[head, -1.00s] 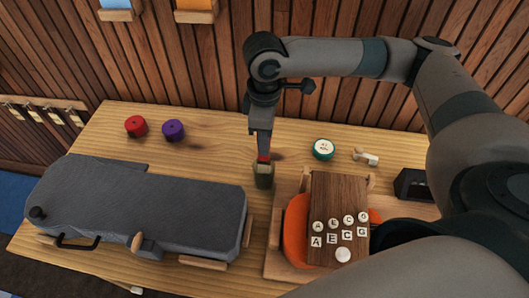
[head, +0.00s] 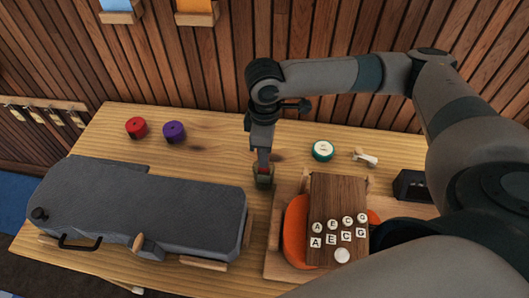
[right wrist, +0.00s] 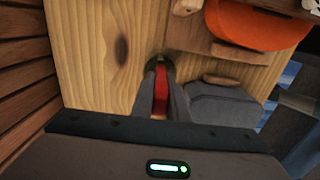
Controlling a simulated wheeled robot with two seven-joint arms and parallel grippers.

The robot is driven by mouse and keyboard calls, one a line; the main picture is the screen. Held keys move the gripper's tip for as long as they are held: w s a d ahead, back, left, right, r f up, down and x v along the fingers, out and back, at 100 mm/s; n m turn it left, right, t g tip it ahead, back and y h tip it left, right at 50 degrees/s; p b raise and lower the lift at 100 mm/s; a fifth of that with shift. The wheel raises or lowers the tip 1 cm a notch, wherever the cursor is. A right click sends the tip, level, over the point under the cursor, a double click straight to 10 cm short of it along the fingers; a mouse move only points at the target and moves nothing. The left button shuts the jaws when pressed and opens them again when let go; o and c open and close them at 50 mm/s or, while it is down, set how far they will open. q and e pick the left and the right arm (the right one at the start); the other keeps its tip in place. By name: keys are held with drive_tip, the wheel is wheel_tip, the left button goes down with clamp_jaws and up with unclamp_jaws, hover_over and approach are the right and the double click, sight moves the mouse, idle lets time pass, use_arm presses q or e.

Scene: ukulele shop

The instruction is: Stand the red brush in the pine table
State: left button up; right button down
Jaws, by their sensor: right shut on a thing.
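The red brush (head: 263,170) is upright between the fingers of my right gripper (head: 262,168), which is shut on it. In the right wrist view, the red brush (right wrist: 160,92) shows between the two grey fingers, pointing at the table. A small olive-grey piece (head: 263,183) is at the brush's lower end, at the tabletop; I cannot tell whether it is bristles or a holder. The pine table (head: 210,150) spans the view, and its bare wood also shows in the right wrist view (right wrist: 100,60). My left gripper is out of view.
A grey instrument case (head: 150,205) lies at left. A wooden stand with a brown lettered board (head: 340,195) and orange body (head: 296,218) is just right of the brush. Red (head: 136,127) and purple (head: 174,131) rolls and a green-rimmed disc (head: 322,150) sit farther back.

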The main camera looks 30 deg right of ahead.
drive_tip(key=c, duration=1.7)
unclamp_jaws()
drive_tip(key=shift+f, duration=0.15)
drive_tip(key=shift+c, duration=0.2)
drive_tip(key=shift+r, duration=0.75)
wheel_tip(320, 180, up, 11)
drive_tip(key=shift+f+b, duration=0.1)
drive_tip(key=shift+b, duration=0.95)
